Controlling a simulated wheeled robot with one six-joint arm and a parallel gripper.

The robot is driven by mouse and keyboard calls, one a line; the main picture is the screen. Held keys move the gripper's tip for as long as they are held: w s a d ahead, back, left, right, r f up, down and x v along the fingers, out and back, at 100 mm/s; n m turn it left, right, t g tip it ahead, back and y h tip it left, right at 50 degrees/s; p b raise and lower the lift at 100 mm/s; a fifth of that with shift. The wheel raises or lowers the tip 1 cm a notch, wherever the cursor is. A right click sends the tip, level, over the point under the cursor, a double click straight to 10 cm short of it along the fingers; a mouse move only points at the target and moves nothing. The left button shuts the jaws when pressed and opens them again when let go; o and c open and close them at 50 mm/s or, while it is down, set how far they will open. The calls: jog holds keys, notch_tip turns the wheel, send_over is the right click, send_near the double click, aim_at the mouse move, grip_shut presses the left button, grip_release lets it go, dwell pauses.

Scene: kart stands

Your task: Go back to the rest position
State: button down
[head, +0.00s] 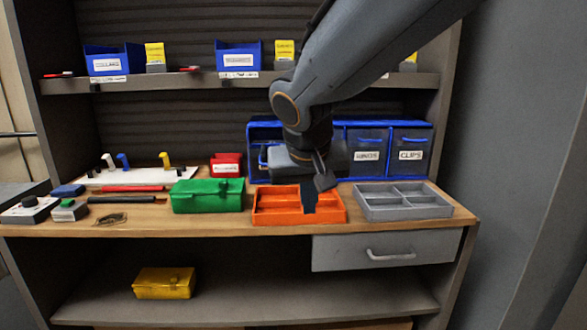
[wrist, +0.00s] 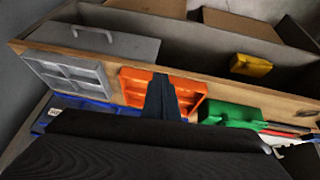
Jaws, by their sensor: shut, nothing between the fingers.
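My gripper (head: 318,190) is in front of and over the orange tray (head: 272,213) on the wooden workbench. Its fingers are closed together, with nothing seen between them. In the wrist view my gripper's fingers (wrist: 162,97) overlap the orange tray (wrist: 195,88), pointing towards the bench edge. I cannot tell whether the fingertips touch the tray. My arm reaches in from the upper right and hides part of the shelf and of the blue drawer unit behind.
A grey divided tray (head: 403,203) stands right of the orange tray, a green box (head: 208,197) left. Behind is the blue drawer unit (head: 367,150). A shelf (head: 180,82) with blue bins crosses above. A yellow box (head: 164,283) sits below. Bare bench front (head: 160,222) is left.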

jog(key=s+d+f+g+p, duration=0.5)
jog(key=s+d+f, duration=0.7)
jog(key=s+d, duration=0.4)
jog(key=shift+s+f+m+g+y, duration=0.3)
jog(key=shift+f+m+g, duration=0.05)
jog(key=shift+m+g, duration=0.05)
jog(key=c, duration=2.5)
grip_release()
